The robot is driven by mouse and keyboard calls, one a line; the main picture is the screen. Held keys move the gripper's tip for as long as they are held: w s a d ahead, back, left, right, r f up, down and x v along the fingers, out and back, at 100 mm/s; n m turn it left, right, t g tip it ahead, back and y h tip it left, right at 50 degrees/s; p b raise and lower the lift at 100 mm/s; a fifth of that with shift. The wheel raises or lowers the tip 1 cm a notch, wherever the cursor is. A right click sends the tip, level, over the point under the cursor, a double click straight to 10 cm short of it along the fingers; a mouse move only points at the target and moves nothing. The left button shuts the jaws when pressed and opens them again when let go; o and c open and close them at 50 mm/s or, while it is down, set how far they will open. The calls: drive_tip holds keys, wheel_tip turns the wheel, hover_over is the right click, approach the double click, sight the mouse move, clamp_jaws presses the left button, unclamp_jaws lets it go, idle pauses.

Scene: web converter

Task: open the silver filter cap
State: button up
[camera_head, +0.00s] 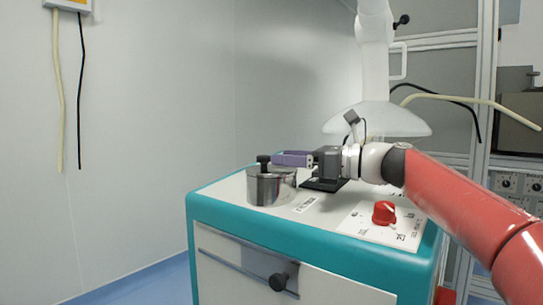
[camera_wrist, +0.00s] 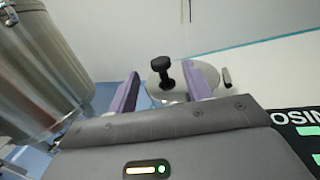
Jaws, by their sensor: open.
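The silver filter cap (camera_wrist: 181,88) is a round metal disc with a black knob (camera_wrist: 162,73) standing on it. In the head view it tops a short silver pot (camera_head: 270,188) at the left of the teal-edged machine top, with the knob (camera_head: 264,163) upright. The cap appears seated, though my gripper partly hides it. My gripper (camera_wrist: 164,84) is open, its two purple fingers on either side of the knob in the wrist view, with visible gaps. In the head view my gripper (camera_head: 280,159) reaches in level from the right, just above the pot.
A red dial (camera_head: 384,212) sits on the machine top at the right. The front drawer (camera_head: 225,275) has a black knob. A white dome hood (camera_head: 376,120) hangs behind my wrist. A large metal cylinder (camera_wrist: 40,60) stands close at left in the wrist view.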

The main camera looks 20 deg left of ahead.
drive_tip(key=shift+w+a, duration=0.15)
drive_tip(key=shift+a, duration=1)
drive_tip(key=shift+w+a, duration=0.15)
drive_tip(key=shift+a, duration=1)
drive_tip(key=shift+c, duration=0.3)
clamp_jaws()
